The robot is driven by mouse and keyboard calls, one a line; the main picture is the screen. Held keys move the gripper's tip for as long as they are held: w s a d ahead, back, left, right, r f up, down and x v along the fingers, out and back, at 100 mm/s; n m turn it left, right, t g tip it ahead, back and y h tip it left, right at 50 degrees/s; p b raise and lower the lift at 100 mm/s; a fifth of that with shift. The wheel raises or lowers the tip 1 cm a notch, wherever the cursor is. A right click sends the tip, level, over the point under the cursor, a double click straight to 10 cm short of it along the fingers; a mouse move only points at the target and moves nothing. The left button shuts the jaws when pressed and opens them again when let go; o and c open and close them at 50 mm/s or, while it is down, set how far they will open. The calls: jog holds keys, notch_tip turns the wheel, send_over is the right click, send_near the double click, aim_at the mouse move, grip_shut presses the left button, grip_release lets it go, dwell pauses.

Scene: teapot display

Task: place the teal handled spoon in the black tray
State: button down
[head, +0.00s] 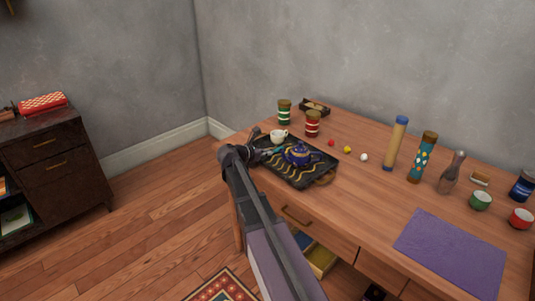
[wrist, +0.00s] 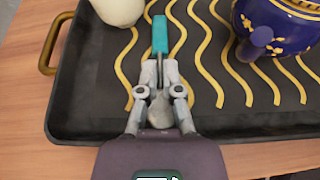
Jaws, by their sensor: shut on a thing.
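The black tray (head: 285,179) with yellow wavy lines lies at the left end of the wooden table, and it fills most of the wrist view (wrist: 90,100). My gripper (wrist: 160,72) is over the tray's near part, with its fingers shut on the teal handled spoon (wrist: 160,35). The teal handle points away from me, between a white cup and a blue teapot, and a grey rounded end shows between the finger bases. I cannot tell whether the spoon touches the tray. In the head view my arm partly hides the gripper (head: 262,147).
On the tray stand a blue and gold teapot (head: 297,153) and a white cup (head: 279,136). Striped jars (head: 312,122), small balls (head: 347,149) and tall containers (head: 396,142) stand behind and to the right. A purple mat (head: 450,252) lies at the right front.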

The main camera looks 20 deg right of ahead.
jog(key=c, duration=0.8)
grip_release()
jog(key=shift+f, duration=0.1)
jog(key=shift+r, duration=0.25)
jog(key=p+v, duration=0.4)
jog(key=v, duration=0.8)
jog(key=shift+p, duration=0.35)
jog(key=shift+f, duration=0.1)
